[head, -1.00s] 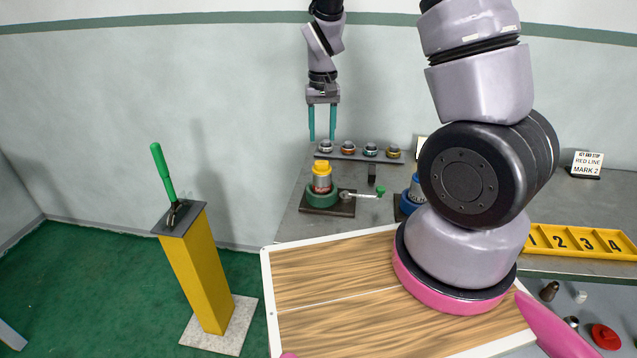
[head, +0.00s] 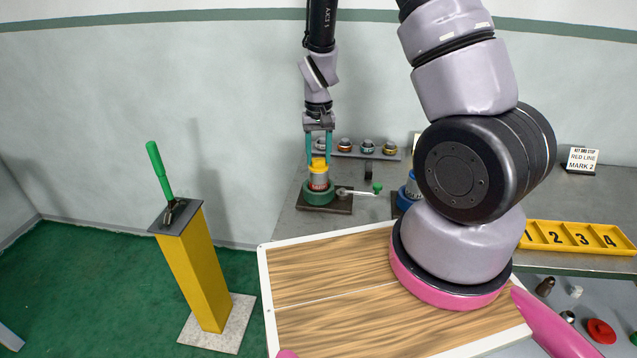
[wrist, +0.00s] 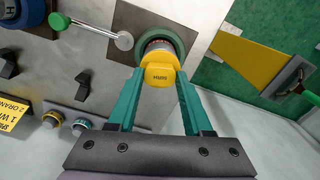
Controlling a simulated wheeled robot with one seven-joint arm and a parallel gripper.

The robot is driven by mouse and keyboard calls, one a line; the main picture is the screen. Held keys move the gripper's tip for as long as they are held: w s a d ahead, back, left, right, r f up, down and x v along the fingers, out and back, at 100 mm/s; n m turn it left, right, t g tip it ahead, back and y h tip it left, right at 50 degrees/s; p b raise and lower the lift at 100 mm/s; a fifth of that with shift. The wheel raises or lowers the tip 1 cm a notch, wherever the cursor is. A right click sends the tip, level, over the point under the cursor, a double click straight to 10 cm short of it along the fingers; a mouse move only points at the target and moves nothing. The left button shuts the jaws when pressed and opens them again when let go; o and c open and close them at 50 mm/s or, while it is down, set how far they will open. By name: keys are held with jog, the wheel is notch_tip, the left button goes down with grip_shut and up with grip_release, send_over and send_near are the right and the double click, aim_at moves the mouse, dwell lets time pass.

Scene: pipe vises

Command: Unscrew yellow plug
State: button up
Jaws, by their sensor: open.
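The yellow plug (head: 319,164) sits on top of a silver cylinder with a red band, held upright in a green round vise (head: 318,195) on a dark base plate. In the wrist view the plug (wrist: 159,75) shows its square yellow top with dark lettering. My gripper (head: 320,162) points down over the plug with its two teal fingers open, one on each side of it. In the wrist view the fingers (wrist: 157,98) reach toward the plug from either side, with the tips beside its lower part. I cannot tell whether they touch it.
A vise handle with a green knob (head: 377,187) sticks out right of the green vise. A blue vise (head: 408,192) stands further right. A rack with several ringed fittings (head: 367,147) is behind. A yellow numbered tray (head: 575,237) lies at right.

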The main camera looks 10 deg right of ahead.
jog(key=shift+c, duration=0.3)
grip_shut()
jog(key=n, duration=1.4)
jog(key=shift+n, duration=0.3)
jog(key=n, duration=0.9)
jog(key=shift+n, duration=0.3)
jog(key=n, duration=0.4)
jog(key=shift+r+n, duration=0.1)
jog(key=shift+n, duration=0.2)
